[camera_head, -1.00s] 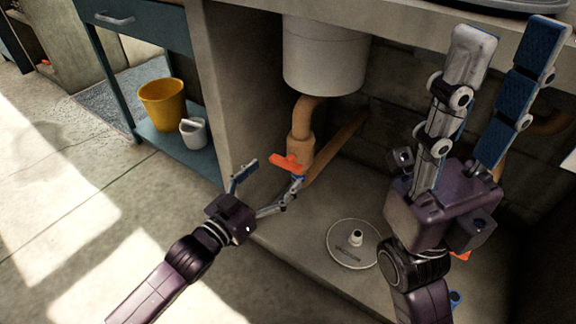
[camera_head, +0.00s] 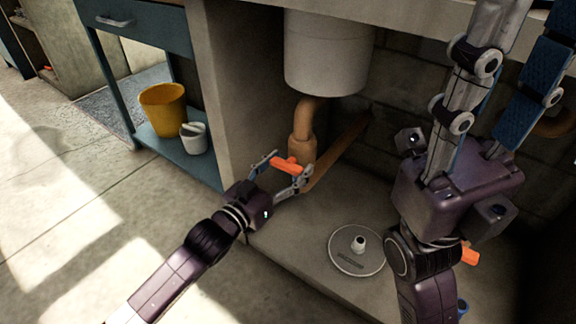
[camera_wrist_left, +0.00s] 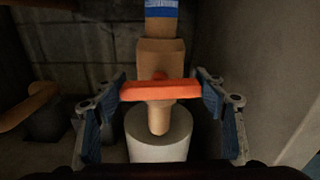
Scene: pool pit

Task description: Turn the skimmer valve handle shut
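The orange skimmer valve handle (camera_head: 286,164) is a short bar on the tan pipe (camera_head: 302,140) below a white cylinder. In the left wrist view the handle (camera_wrist_left: 160,91) lies crosswise. My left gripper (camera_head: 290,166) is at the handle, one finger at each end. In the left wrist view the fingertips (camera_wrist_left: 160,88) appear to touch both ends, so it looks shut on the handle. My right gripper (camera_head: 510,45) stands at the right, fingers pointing up and apart, empty, its tips cut off by the frame.
The white cylinder (camera_head: 326,55) hangs above the pipe. A round lid (camera_head: 343,262) lies on the pit floor. Another orange piece (camera_head: 470,256) shows beside my right arm. A yellow bucket (camera_head: 162,106) and a white pail (camera_head: 193,137) stand on a blue shelf at the left.

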